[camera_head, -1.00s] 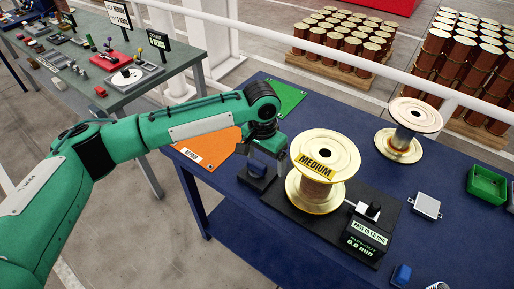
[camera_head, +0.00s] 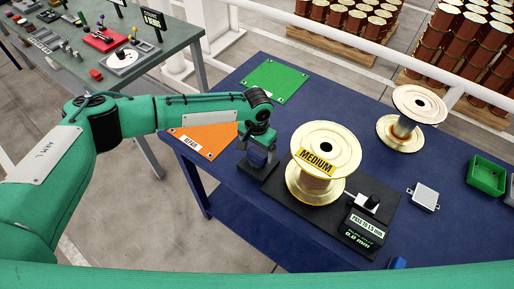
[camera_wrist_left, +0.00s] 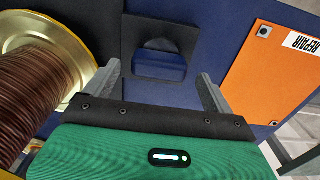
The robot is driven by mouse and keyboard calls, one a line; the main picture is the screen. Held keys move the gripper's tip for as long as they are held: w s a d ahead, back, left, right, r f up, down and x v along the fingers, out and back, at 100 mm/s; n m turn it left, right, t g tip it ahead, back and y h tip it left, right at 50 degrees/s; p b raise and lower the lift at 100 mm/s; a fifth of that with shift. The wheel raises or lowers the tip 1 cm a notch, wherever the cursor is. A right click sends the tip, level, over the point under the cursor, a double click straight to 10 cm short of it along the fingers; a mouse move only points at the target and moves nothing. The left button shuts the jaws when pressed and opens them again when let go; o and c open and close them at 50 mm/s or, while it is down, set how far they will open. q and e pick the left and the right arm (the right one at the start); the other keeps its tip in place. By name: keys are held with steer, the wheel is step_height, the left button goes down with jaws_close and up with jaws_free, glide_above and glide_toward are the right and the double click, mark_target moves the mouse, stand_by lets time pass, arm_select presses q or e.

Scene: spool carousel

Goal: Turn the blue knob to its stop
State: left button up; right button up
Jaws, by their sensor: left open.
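The blue knob (camera_head: 257,157) sits on a small dark block at the left end of the black base on the blue table. My left gripper (camera_head: 259,165) is directly over it and partly hides it in the head view. In the left wrist view the blue knob (camera_wrist_left: 160,67) shows on its dark square mount, between and beyond the two fingers. My left gripper (camera_wrist_left: 158,76) is open there, with a finger on each side; contact cannot be told. My right gripper is not in view.
The spool marked MEDIUM (camera_head: 318,155) stands close to the right of my left gripper. A readout box (camera_head: 364,231) is at the base's right end. An orange REPAIR mat (camera_head: 207,139) and a green mat (camera_head: 275,81) lie nearby. Another spool (camera_head: 402,127) stands farther back.

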arm_select(q)
steer(key=shift+f, duration=1)
steer(key=shift+c, duration=0.2)
steer(key=shift+r, duration=0.1)
steer(key=c, duration=0.9)
steer(key=shift+c, duration=0.2)
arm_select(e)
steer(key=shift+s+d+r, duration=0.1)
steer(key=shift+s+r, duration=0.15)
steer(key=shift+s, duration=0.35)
